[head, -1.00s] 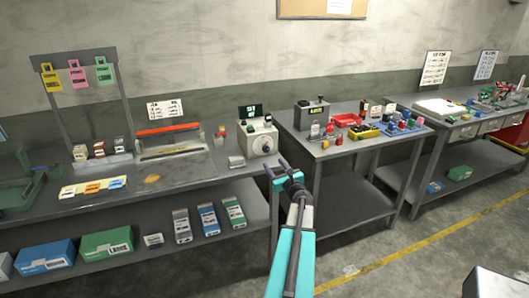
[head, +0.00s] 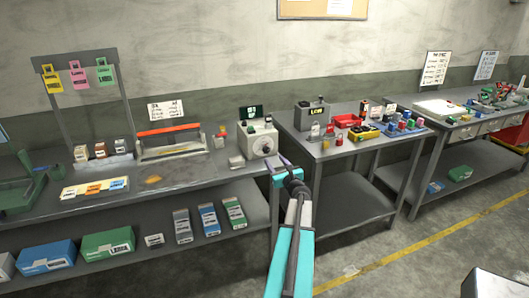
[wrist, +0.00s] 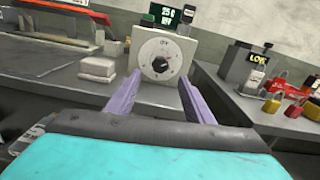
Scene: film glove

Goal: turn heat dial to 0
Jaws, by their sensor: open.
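The heat dial is a dark round knob (wrist: 160,64) on the white face of a pale grey box (head: 259,138). My gripper (head: 278,164) is open and empty, in front of the box and a little below the knob. In the wrist view its two purple fingers (wrist: 157,98) are spread on either side below the knob, apart from it.
A white block (wrist: 98,68) sits left of the box. A red-and-grey bar device (head: 170,142) stands farther left. On the middle table are a box with a yellow LOW display (head: 313,113), padlocks and a red tray (head: 348,121). A gap separates the benches.

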